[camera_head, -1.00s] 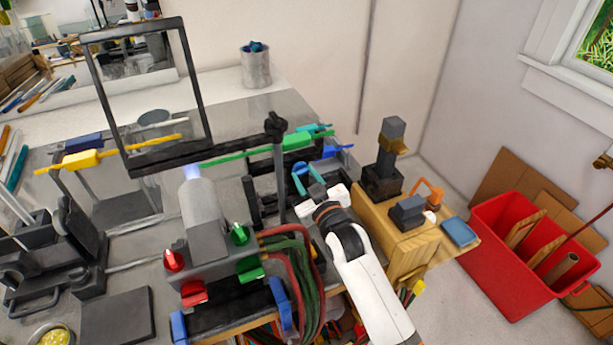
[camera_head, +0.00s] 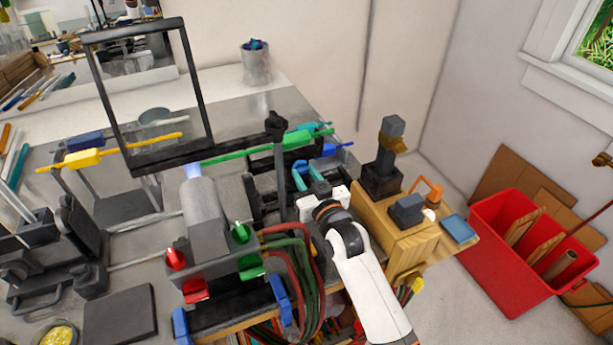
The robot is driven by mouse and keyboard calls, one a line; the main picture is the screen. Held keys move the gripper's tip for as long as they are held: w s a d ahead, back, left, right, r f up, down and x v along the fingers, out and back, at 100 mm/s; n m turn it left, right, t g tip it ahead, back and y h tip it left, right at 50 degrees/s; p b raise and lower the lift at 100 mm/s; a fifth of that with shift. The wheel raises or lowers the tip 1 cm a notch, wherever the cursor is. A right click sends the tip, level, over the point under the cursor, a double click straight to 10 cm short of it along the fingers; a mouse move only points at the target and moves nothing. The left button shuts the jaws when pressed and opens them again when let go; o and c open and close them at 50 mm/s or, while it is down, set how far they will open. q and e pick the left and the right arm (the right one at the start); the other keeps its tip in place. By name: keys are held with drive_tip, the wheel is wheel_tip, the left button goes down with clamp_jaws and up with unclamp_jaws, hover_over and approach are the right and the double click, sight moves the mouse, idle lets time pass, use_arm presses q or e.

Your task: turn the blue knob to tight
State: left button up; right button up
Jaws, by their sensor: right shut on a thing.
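My right gripper (camera_head: 312,183) reaches in from the bottom right, past the right end of the burner (camera_head: 207,220). It is shut at a light-blue piece (camera_head: 300,178) beside the dark rod stand (camera_head: 278,165). This piece seems to be the blue knob; the gripper body hides part of it, and no tight mark can be read. The white gripper body lies just in front of it. The burner carries a red knob (camera_head: 175,259) and a green knob (camera_head: 240,233), both apart from the gripper. My left gripper is not in view.
A green rod (camera_head: 240,153) runs across behind the burner, under a dark framed pane (camera_head: 205,105). Red and green hoses (camera_head: 300,268) hang close left of my right arm. A wooden block (camera_head: 390,243) with dark fixtures stands close on its right. A red bin (camera_head: 510,300) is farther right.

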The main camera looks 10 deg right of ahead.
drive_tip(key=o, duration=1)
drive_tip(key=shift+c, duration=0.2)
drive_tip(key=shift+s, duration=0.1)
drive_tip(key=shift+s+f, duration=0.15)
drive_tip(key=shift+s, duration=0.1)
drive_tip(key=s+d+b, duration=0.2)
drive_tip(key=s+b, duration=0.2)
drive_tip(key=s, duration=0.7)
drive_tip(key=shift+d+b, duration=0.15)
drive_tip(key=shift+b, duration=0.15)
drive_tip(key=shift+s, duration=0.1)
